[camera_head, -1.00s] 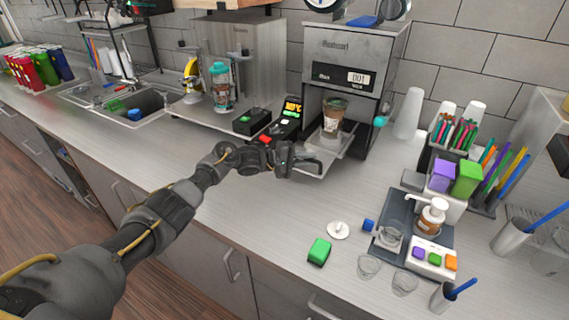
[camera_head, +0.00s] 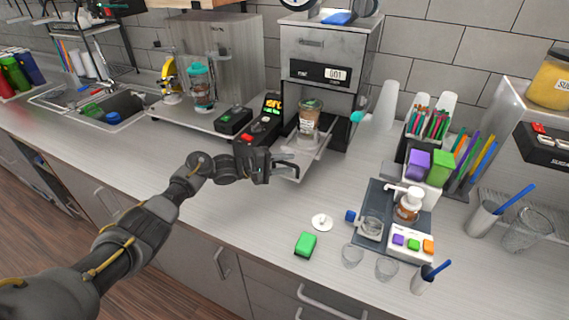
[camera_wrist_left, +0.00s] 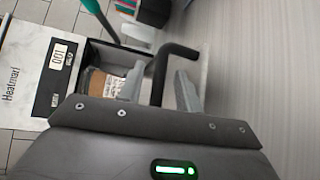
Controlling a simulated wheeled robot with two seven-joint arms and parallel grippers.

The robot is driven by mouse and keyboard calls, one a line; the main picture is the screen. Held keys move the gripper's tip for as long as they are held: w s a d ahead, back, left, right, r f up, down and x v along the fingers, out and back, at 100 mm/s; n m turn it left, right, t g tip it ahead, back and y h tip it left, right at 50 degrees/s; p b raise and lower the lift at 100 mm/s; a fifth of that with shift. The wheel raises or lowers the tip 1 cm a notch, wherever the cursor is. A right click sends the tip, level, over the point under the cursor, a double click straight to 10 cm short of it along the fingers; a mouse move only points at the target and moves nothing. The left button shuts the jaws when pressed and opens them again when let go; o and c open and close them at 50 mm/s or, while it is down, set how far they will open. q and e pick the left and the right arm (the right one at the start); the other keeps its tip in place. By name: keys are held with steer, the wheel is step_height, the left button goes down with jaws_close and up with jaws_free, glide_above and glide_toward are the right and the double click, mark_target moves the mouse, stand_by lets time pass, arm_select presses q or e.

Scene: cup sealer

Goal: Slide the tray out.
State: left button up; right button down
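The grey sealing machine (camera_head: 320,75) stands against the wall, its display reading 001. Its tray (camera_head: 300,161) sticks out at the front, with a lidded cup with a brown label (camera_head: 309,115) upright in it. The cup also shows in the left wrist view (camera_wrist_left: 97,82). My left gripper (camera_head: 284,172) is at the front of the tray. In the left wrist view its two fingers (camera_wrist_left: 157,95) are apart, one on each side of the black tray handle (camera_wrist_left: 166,62); a gap shows between handle and fingers. My right gripper is not in view.
A small control box with a lit screen (camera_head: 270,108) stands left of the tray, close to my left gripper. The counter in front of the tray is clear.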

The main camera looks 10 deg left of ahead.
arm_select(q)
steer(key=shift+a, duration=0.15)
steer(key=shift+s+a, duration=0.1)
steer(key=shift+a, duration=0.05)
steer(key=b+v, duration=0.2)
steer(key=v, duration=0.8)
steer(key=shift+a, duration=0.15)
steer(key=shift+s, duration=0.1)
